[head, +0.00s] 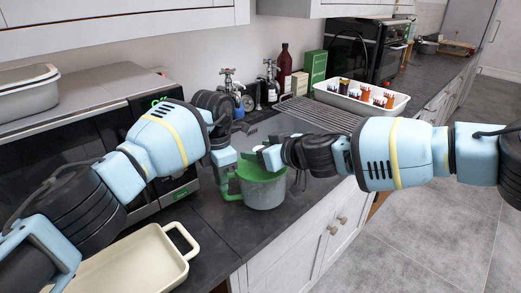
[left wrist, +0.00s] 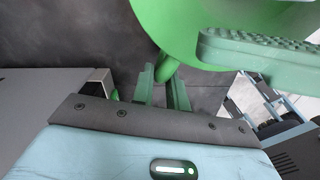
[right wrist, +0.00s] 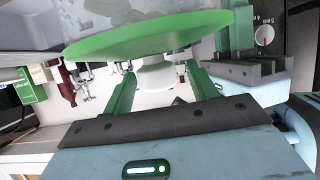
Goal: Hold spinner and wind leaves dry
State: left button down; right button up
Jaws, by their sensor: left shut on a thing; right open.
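The spinner (head: 265,194) stands on the dark counter, a grey bowl with a green lid and a green side handle. My left gripper (head: 228,180) is shut on that handle at the bowl's left. In the left wrist view the green handle (left wrist: 166,66) lies between the fingers. My right gripper (head: 262,158) is over the lid. In the right wrist view its open fingers stand either side of a white knob (right wrist: 156,75) on the green lid (right wrist: 150,40); contact cannot be told. The leaves are not visible.
A cream tray (head: 130,262) lies at the front left beside a microwave (head: 150,135). Taps (head: 230,82) and a sink are behind the spinner. A white tray of small bottles (head: 360,101) stands farther back right. The counter's front edge is close to the spinner.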

jog(key=c, duration=1)
jog(key=n+g+y, duration=0.3)
jog(key=shift+a+n+g, duration=0.1)
jog(key=shift+n+g, duration=0.3)
jog(key=shift+a+r+n+g+y, duration=0.1)
jog(key=shift+n+g+y, duration=0.25)
jog(key=shift+n+g, duration=0.5)
jog(key=shift+a+r+n+g+y, duration=0.1)
jog(key=shift+n+g+y, duration=0.25)
jog(key=shift+n+g, duration=0.45)
jog(key=shift+s+f+g, duration=0.1)
jog(key=shift+g, duration=0.55)
jog(key=o, duration=1)
jog(key=shift+d, duration=0.15)
jog(key=shift+d, duration=0.1)
